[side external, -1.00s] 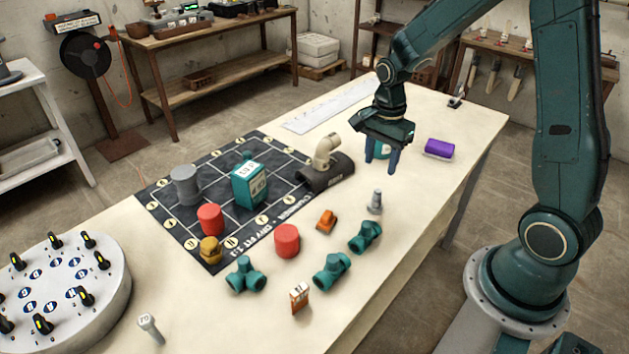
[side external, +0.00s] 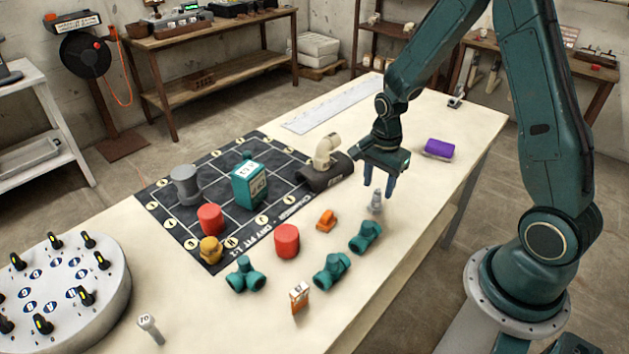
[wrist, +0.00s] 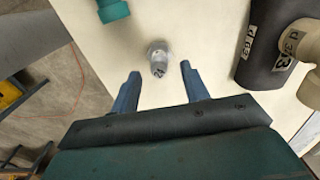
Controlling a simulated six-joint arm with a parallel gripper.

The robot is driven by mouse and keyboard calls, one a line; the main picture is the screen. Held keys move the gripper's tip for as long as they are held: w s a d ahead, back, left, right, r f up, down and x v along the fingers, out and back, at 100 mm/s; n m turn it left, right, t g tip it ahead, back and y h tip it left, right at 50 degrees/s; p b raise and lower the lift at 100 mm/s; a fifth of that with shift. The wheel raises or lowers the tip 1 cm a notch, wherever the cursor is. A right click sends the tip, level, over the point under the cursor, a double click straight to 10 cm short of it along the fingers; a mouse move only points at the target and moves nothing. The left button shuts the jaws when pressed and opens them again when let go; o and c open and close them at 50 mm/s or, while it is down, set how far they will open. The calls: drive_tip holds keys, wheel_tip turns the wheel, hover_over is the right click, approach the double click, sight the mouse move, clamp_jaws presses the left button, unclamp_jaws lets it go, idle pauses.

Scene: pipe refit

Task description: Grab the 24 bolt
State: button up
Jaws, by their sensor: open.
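A small grey bolt (side external: 376,206) stands upright on the table, head up. It also shows in the wrist view (wrist: 159,56), just ahead of the space between my fingertips, with a dark mark on its head too small to read surely. My gripper (side external: 380,190) points down close above the bolt. In the wrist view my gripper (wrist: 160,72) has its two blue fingers spread apart, with nothing between them. A second grey bolt (side external: 150,328), its head marked with what looks like 70, lies at the table's front left.
Teal pipe fittings (side external: 366,236) and an orange piece (side external: 326,220) lie near the bolt. The table right of the bolt is clear.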

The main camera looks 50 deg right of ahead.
sight(378, 190)
drive_tip(key=shift+f, duration=1.65)
clamp_jaws()
